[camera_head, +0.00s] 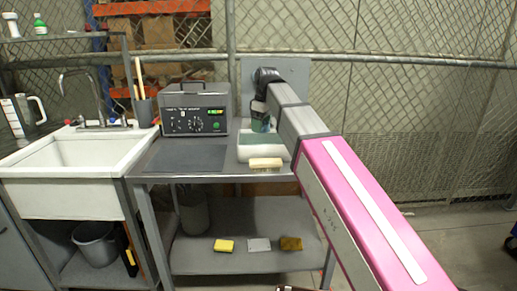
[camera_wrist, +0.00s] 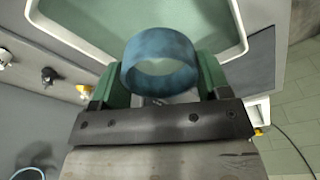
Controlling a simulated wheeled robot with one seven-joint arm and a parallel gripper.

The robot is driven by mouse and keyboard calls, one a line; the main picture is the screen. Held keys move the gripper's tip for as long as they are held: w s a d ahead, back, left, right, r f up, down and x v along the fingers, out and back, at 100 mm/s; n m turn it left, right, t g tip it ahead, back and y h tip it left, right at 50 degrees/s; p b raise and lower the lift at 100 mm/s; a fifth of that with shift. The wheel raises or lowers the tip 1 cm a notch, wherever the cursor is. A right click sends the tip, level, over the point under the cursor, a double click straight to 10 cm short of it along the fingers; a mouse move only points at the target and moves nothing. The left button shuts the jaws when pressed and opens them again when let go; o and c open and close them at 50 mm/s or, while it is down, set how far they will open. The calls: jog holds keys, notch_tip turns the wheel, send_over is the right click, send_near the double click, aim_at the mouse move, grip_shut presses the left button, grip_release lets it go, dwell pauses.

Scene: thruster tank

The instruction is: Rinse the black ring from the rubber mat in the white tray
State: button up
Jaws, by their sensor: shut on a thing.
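My gripper (camera_wrist: 160,75) has green fingers, shut on a dark bluish ring (camera_wrist: 160,50). The ring is held with its opening facing the wrist camera. In the head view my gripper (camera_head: 261,125) is above the white tray (camera_head: 262,152) at the right of the metal table. The tray also shows in the wrist view (camera_wrist: 236,52), with a grey-green inside beyond the ring. I cannot tell whether the ring touches anything in the tray. The dark grey rubber mat (camera_head: 185,160) lies flat and bare at the table's left.
A grey machine (camera_head: 194,110) with a dial and lit display stands behind the mat. A tan brush (camera_head: 266,163) lies in front of the tray. A white sink (camera_head: 82,150) is at the left. A yellow sponge (camera_head: 224,245) and other pads lie on the lower shelf.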

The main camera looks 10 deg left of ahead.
notch_tip(320, 180, up, 4)
dwell(0.8)
